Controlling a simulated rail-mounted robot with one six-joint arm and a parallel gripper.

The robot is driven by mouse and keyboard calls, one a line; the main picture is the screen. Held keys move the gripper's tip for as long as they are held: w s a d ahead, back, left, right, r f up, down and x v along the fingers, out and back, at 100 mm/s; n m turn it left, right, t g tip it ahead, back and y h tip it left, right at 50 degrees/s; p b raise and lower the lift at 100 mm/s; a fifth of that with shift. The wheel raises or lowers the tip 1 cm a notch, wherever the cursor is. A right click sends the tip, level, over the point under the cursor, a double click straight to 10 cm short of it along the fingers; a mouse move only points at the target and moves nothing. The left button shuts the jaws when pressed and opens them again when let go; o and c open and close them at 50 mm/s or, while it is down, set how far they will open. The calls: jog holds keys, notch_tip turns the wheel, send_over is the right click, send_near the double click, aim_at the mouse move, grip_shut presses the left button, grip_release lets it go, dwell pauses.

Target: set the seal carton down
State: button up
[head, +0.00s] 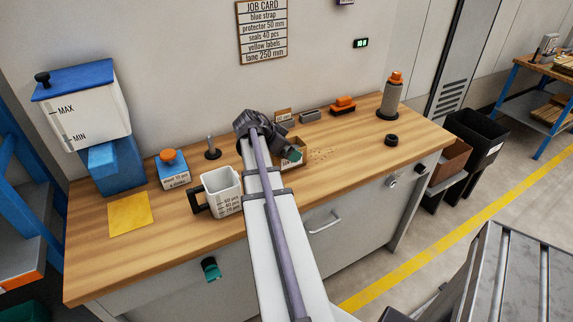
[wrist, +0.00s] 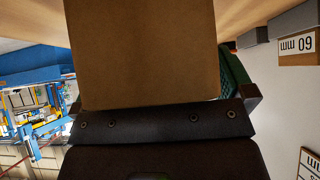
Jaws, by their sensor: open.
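The brown seal carton (head: 301,146) stands on the wooden bench top, partly hidden behind my arm and gripper in the head view. In the wrist view the carton (wrist: 145,50) fills the middle, right in front of the gripper. My gripper (head: 291,155) is open and is at the carton, low over the bench. One green finger (wrist: 235,76) shows beside the carton's right side in the wrist view; the other finger is hidden. I cannot tell whether a finger touches the carton.
A white measuring jug (head: 222,191) stands to the left. Behind are a grey block (head: 310,116) and an orange-topped item (head: 343,104). A black ring (head: 391,140) lies to the right. The bench's front right is clear.

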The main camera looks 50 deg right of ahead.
jog(key=c, duration=1.4)
jog(key=shift+r, duration=0.1)
notch_tip(320, 180, up, 10)
jog(key=p, duration=1)
